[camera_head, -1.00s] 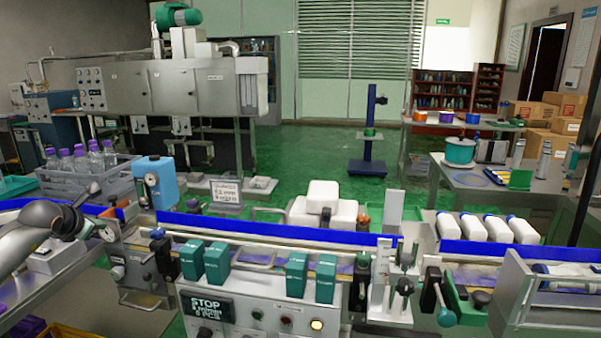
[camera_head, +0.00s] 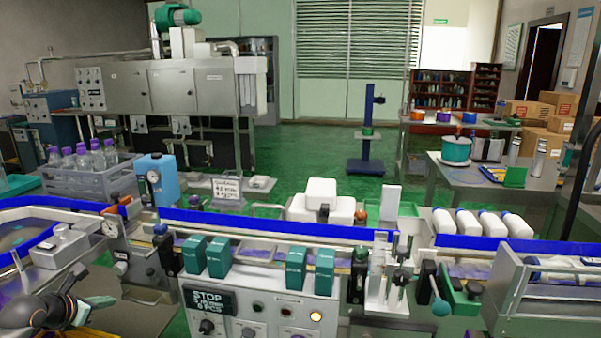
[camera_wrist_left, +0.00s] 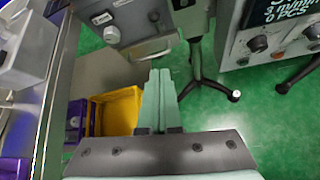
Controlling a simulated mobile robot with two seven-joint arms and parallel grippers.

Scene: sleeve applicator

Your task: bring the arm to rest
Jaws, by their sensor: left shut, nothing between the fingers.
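My left gripper (camera_head: 104,301) is low at the bottom left of the head view, in front of the conveyor line. In the left wrist view its two pale green fingers (camera_wrist_left: 160,75) lie together, shut and empty. They point out over the green floor (camera_wrist_left: 215,118), apart from any object. My left arm's dark wrist parts show at the lower left corner of the head view. My right gripper is in neither view.
A yellow crate (camera_wrist_left: 118,112) and a purple bin (camera_wrist_left: 75,120) stand left of the fingers in the wrist view. The control panel with a STOP display (camera_head: 209,301) is right of the gripper. A grey crate of bottles (camera_head: 85,178) stands behind.

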